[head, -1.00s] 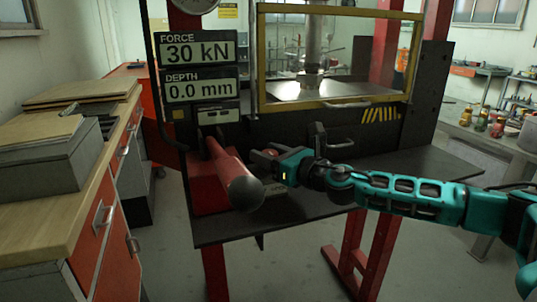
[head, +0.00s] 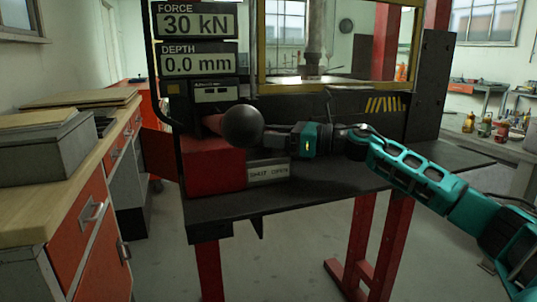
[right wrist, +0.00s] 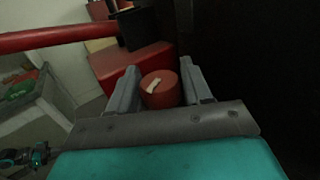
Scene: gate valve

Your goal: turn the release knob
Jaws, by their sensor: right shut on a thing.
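The release knob is a short red cylinder with a pale mark on its end (right wrist: 160,91). In the right wrist view it sits between the two grey fingers of my right gripper (right wrist: 160,88), which is shut on it. In the head view my right gripper (head: 276,137) is just right of the lever's black ball (head: 243,125), and the knob is hidden there. A small teal and dark part of mine shows at the lower left of the right wrist view, too small to read as open or shut.
A red lever with the black ball stands over a red housing (head: 213,172) on the dark press table (head: 290,203). Displays (head: 196,63) read 30 kN and 0.0 mm. A yellow-framed guard (head: 335,82) stands behind. A wooden-topped bench (head: 35,220) is at left.

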